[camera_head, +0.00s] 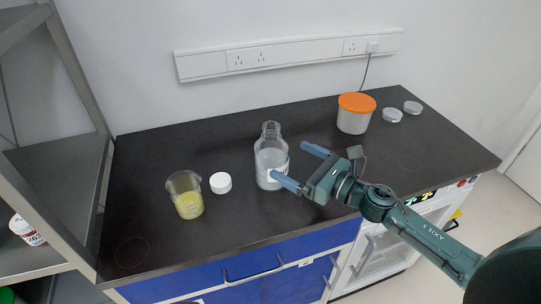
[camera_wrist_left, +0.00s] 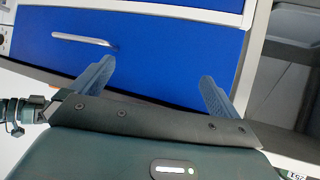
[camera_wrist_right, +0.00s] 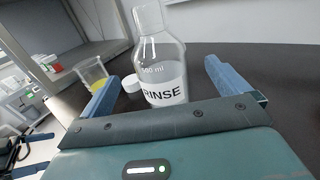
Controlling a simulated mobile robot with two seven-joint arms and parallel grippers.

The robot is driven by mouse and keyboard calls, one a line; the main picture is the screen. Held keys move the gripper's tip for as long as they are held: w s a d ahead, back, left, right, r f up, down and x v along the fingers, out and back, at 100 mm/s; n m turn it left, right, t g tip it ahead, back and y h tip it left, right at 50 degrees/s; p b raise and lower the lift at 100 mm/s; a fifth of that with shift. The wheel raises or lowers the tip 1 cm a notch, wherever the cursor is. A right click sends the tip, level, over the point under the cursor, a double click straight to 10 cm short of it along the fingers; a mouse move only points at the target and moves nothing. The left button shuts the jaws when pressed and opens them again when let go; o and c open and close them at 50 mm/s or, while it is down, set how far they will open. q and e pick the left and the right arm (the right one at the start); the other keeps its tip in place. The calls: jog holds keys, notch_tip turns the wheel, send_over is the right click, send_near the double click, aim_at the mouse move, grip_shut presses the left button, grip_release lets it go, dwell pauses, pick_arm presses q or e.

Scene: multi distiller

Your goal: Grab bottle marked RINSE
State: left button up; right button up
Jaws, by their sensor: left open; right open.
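The clear glass bottle (camera_head: 268,158) stands upright and uncapped on the dark bench top in the head view. In the right wrist view the bottle (camera_wrist_right: 160,65) shows a white label reading RINSE and sits between my open fingers, farther out. My right gripper (camera_head: 295,168) is open and empty to the right of the bottle; one finger overlaps the bottle's lower right side, and I cannot tell whether they touch. My left gripper (camera_wrist_left: 155,80) is open and empty in front of the blue drawers, out of the head view.
A beaker of yellow liquid (camera_head: 187,198) and a white cap (camera_head: 221,183) stand left of the bottle. An orange-lidded tub (camera_head: 355,113) and two grey lids (camera_head: 403,111) are at the back right. A metal shelf (camera_head: 60,215) borders the left. The front middle of the bench (camera_head: 225,230) is clear.

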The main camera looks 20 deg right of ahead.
aim_at(271, 151)
jog(key=shift+x, duration=1.2)
jog(key=p+x, duration=0.2)
jog(key=x, duration=0.2)
jog(key=shift+w+a+f, duration=0.1)
jog(key=shift+a, duration=0.1)
jog(key=shift+w+a+f, duration=0.1)
jog(key=shift+w+a, duration=0.05)
jog(key=shift+w, duration=0.1)
pick_arm(q)
jog(key=shift+a+y, duration=0.4)
jog(key=shift+a, duration=0.35)
